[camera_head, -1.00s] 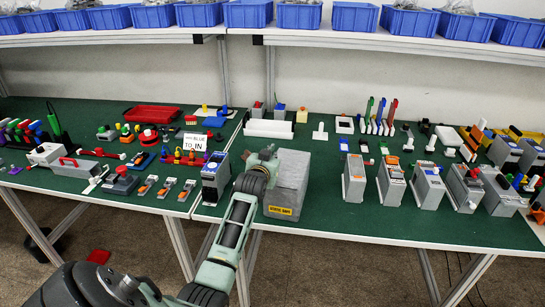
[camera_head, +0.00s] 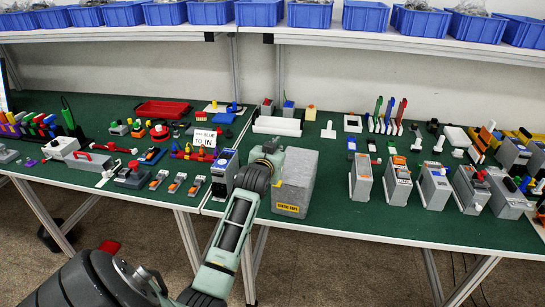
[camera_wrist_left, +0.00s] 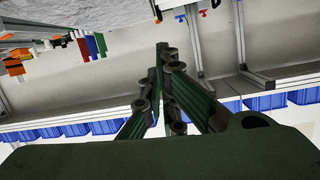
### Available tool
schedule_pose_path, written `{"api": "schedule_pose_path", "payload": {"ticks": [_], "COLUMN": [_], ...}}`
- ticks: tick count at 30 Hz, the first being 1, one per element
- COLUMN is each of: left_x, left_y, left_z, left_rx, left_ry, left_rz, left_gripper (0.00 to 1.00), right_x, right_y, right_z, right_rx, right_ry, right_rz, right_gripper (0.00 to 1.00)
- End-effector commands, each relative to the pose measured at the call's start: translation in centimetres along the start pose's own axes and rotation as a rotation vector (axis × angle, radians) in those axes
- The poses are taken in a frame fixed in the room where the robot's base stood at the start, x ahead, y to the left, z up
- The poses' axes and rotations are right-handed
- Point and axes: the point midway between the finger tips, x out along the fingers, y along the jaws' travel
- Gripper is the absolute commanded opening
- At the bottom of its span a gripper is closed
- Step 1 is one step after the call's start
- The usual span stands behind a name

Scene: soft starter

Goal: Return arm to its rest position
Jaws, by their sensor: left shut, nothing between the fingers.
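My left arm comes in from the bottom left of the head view. Its light green wrist (camera_head: 268,152) is at the left side of a large grey box (camera_head: 298,178) with a yellow label near its base. The wrist overlaps the box's left edge in the picture; I cannot tell whether they touch. The fingers are hard to make out there. In the left wrist view my left gripper (camera_wrist_left: 162,48) shows its dark fingers brought together, with nothing between them. My right gripper is not in view.
A blue-fronted grey device (camera_head: 224,172) stands just left of the wrist. Several grey devices (camera_head: 398,180) stand to the right, small parts to the left. A red tray (camera_head: 162,108) lies at the back. Blue bins (camera_head: 260,12) line the shelf above.

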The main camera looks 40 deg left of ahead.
Motion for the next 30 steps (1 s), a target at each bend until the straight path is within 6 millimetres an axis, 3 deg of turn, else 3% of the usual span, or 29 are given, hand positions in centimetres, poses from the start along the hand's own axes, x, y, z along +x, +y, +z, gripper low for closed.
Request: {"api": "schedule_pose_path", "payload": {"ticks": [9,22,26,30], "left_x": [-4.2,-5.3,-7.0,-11.8], "left_y": [-0.1,0.2,2.5,7.0], "left_z": [0.2,0.4,3.5,10.2], "left_rx": [0.0,0.005,0.048,0.136], "left_ry": [-0.001,-0.01,-0.084,-0.253], "left_rz": [0.001,0.006,0.048,0.143], "left_gripper": [0.0,0.0,0.0,0.0], "right_x": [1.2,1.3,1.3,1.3], "right_y": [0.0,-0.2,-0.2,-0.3], "right_z": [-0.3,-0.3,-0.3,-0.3], "right_rx": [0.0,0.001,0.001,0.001], "right_ry": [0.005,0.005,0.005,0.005], "right_rz": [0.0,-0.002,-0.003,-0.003], "right_gripper": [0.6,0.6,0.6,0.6]}}
